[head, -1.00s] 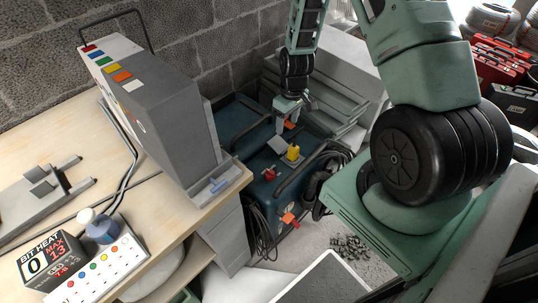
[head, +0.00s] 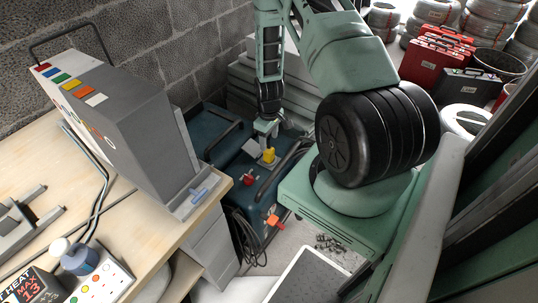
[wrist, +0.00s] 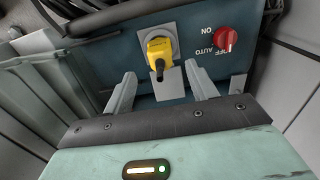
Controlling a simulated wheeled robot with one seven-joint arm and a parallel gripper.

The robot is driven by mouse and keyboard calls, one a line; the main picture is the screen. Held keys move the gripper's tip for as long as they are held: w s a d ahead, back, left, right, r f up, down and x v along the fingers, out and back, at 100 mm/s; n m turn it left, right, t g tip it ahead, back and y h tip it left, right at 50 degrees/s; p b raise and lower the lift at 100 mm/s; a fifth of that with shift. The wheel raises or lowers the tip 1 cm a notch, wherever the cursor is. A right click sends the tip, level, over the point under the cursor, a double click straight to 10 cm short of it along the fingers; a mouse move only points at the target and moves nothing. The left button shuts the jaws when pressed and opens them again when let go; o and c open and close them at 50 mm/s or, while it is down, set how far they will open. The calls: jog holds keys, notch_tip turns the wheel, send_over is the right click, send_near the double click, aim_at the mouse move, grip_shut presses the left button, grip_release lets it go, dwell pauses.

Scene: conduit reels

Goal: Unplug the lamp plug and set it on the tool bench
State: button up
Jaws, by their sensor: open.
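A yellow plug (head: 269,156) sits in a socket on the top of a dark blue machine (head: 222,150). In the wrist view the yellow plug (wrist: 159,55) is upright on a grey plate, with its dark cable end toward me. My gripper (wrist: 161,88) is open and empty. Its two pale fingers are spread to either side of the plug's line, short of the plug and apart from it. In the head view my gripper (head: 267,127) is just above and behind the plug. The wooden tool bench (head: 120,215) is at the left.
A red switch (wrist: 226,38) marked ON, AUTO and OFF is beside the plug. Black cable hangs by the machine. Red toolboxes (head: 430,60) are far right.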

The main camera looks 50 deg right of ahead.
aim_at(269, 153)
notch_tip(269, 153, down, 8)
jog(key=b, duration=0.5)
jog(key=shift+f+b, duration=0.2)
jog(key=shift+b, duration=0.15)
dwell(0.9)
grip_shut()
jog(key=shift+r+p, duration=2.55)
jog(key=shift+r, duration=0.5)
